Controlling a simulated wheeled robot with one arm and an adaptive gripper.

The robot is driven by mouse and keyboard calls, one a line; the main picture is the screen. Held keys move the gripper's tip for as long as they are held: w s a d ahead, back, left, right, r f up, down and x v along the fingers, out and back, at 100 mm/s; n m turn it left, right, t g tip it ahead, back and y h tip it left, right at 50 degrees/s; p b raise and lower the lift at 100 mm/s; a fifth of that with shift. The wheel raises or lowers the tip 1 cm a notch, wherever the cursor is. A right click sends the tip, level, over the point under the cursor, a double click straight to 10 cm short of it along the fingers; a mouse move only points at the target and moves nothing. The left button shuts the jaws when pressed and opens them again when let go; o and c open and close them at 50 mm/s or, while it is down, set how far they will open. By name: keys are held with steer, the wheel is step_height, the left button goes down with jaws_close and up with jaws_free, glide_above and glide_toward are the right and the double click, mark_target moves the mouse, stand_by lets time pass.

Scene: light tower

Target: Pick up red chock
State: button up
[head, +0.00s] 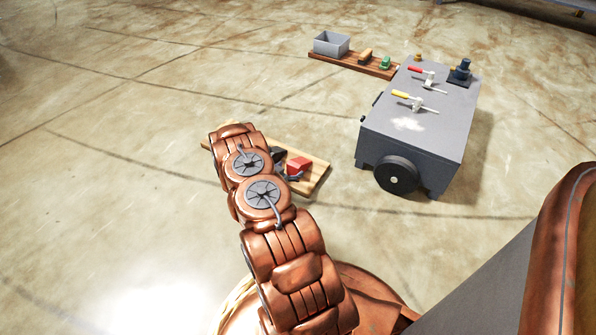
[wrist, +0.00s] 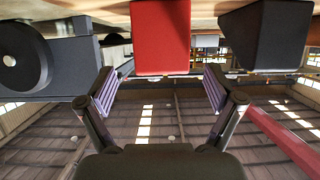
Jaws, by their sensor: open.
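The red chock (head: 298,165) sits on a wooden board (head: 318,178) on the floor, beside my arm in the head view. In the wrist view, which looks upside down, the red chock (wrist: 160,38) fills the top middle. My gripper (wrist: 160,88) is open and empty, with its two fingers spread to either side below the chock in the picture. The chock lies in line with the gap, apparently just beyond the fingertips. Contact cannot be made out. In the head view my arm hides part of the board.
A dark chock (wrist: 268,35) stands close to the red one. A grey wheeled cart (head: 420,125) stands right of the board, with tools on top. Behind it, another board (head: 345,62) carries a grey bin (head: 331,44) and small blocks. The floor on the left is clear.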

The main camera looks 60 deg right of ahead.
mark_target(301, 160)
steer(key=shift+b+x, duration=1)
steer(key=shift+x, duration=0.85)
steer(key=b+x, duration=0.2)
steer(key=x, duration=0.1)
steer(key=shift+r, duration=0.1)
steer(key=shift+w+d+b, duration=0.1)
steer(key=shift+d+b, duration=0.2)
steer(key=shift+d, duration=0.25)
steer(key=c, duration=1.5)
